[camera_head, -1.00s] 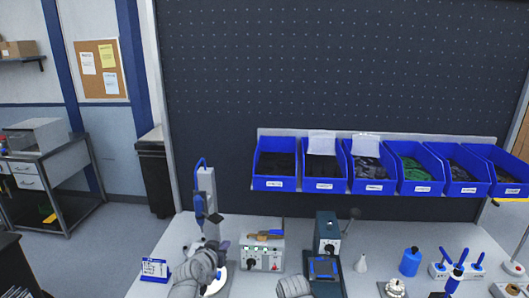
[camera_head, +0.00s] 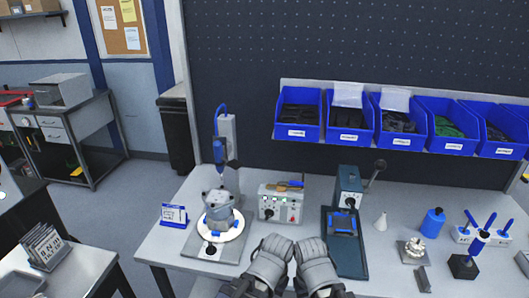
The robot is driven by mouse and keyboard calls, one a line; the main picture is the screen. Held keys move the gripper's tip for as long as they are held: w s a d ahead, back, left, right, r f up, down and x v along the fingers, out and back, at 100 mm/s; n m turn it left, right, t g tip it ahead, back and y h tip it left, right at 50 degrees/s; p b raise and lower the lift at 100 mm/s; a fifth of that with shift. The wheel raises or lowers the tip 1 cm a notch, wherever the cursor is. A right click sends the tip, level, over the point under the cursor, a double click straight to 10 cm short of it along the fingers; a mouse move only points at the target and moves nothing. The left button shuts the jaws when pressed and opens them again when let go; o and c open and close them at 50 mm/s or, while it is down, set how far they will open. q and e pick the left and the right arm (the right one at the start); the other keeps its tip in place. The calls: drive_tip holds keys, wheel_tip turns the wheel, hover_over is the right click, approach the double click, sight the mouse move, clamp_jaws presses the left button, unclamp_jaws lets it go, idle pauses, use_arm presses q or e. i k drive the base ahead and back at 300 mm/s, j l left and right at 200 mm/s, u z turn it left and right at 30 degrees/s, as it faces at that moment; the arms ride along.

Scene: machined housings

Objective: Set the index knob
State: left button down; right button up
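A grey machined housing (camera_head: 219,203) sits on a white round plate (camera_head: 236,229) of a fixture at the left of the bench. A small dark knob (camera_head: 211,249) is at the front of the fixture's base (camera_head: 196,244). The control box (camera_head: 268,190) to the right has a black knob (camera_head: 268,213) and a green light. Which one is the index knob I cannot tell. My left gripper (camera_head: 269,258) and my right gripper (camera_head: 315,257) are side by side at the bottom middle, apart from the fixture. Their fingers are not clear, and I see nothing held.
A blue-tipped tool (camera_head: 219,151) hangs on a stand behind the housing. A press-like device (camera_head: 348,187) with a dark tray stands right of the control box. A blue-framed card (camera_head: 173,215) stands at left. Blue bins (camera_head: 298,115) hang behind.

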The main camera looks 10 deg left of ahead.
sight(210, 250)
drive_tip(key=k+j+u, duration=0.45)
drive_tip(key=k, duration=0.2)
drive_tip(key=k+l+u, duration=0.1)
drive_tip(key=l+u, duration=0.4)
drive_tip(key=l, duration=0.7)
drive_tip(key=i+j+z, duration=0.15)
drive_tip(key=i+z, duration=0.2)
drive_tip(key=i, duration=0.7)
